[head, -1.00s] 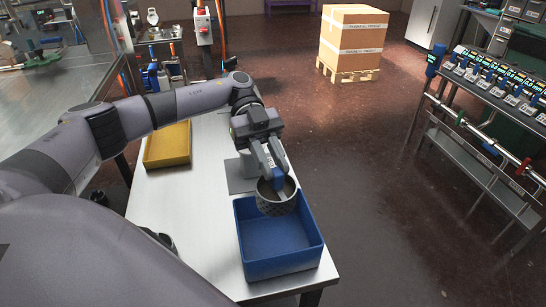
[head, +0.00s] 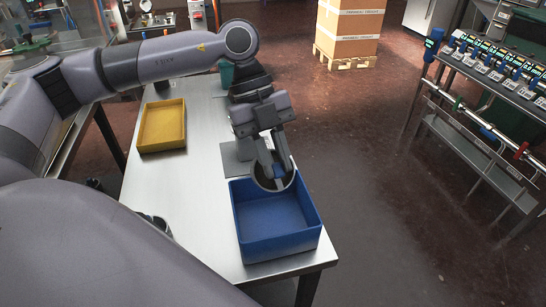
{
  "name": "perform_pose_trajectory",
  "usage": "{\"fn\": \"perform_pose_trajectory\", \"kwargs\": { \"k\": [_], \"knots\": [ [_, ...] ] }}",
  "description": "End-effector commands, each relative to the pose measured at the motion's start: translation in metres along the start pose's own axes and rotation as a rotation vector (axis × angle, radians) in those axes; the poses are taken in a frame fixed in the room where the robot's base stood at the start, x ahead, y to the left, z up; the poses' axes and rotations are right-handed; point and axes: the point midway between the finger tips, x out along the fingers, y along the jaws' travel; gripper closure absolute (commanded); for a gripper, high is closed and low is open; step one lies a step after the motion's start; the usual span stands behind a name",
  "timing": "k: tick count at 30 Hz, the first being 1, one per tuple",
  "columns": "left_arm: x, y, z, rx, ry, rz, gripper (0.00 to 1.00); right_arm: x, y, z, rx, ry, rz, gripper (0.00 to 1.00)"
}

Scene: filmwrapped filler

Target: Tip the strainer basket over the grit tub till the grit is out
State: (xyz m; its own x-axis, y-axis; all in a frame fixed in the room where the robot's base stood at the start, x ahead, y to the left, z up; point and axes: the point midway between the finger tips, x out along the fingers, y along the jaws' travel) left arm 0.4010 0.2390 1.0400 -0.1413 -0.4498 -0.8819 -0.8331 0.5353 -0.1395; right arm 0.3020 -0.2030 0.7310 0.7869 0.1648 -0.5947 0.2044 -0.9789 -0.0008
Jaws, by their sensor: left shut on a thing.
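The strainer basket (head: 271,184) is a small dark round basket at the far side of the blue tub. My left gripper (head: 271,160) is shut on it, by a blue part at its rim, and holds it over the blue tub's back edge. The basket's mouth faces up and towards me; whether grit lies in it I cannot tell. The blue tub (head: 278,256), likely the grit tub, stands at the table's near right corner. Its visible floor looks plain blue, with no grit that I can make out. My right gripper is not in view.
A yellow tray (head: 162,148) lies on the left of the steel table (head: 190,205). A dark round object (head: 155,222) is partly hidden behind my arm. A boxed pallet (head: 345,30) and a rack of devices (head: 490,75) stand beyond. The table's middle is clear.

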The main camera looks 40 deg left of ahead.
Motion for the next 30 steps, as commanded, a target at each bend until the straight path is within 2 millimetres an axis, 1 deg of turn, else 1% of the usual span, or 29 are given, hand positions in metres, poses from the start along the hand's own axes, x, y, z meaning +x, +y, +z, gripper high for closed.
{"fn": "perform_pose_trajectory", "kwargs": {
  "k": [1,11,17,26,30],
  "knots": [
    [0.004,0.001,0.0,0.01,-0.03,-0.004,1.0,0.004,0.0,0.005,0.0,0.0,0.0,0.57],
    [0.015,0.003,-0.006,0.052,-0.244,-0.016,1.0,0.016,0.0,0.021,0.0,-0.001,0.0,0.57],
    [0.024,0.005,-0.011,0.085,-0.412,-0.026,1.0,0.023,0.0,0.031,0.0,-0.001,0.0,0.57],
    [0.03,0.006,-0.01,0.097,-0.504,-0.03,1.0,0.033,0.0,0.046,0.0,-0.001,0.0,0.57],
    [0.034,0.006,-0.009,0.109,-0.556,-0.034,1.0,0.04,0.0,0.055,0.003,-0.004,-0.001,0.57]
  ]
}}
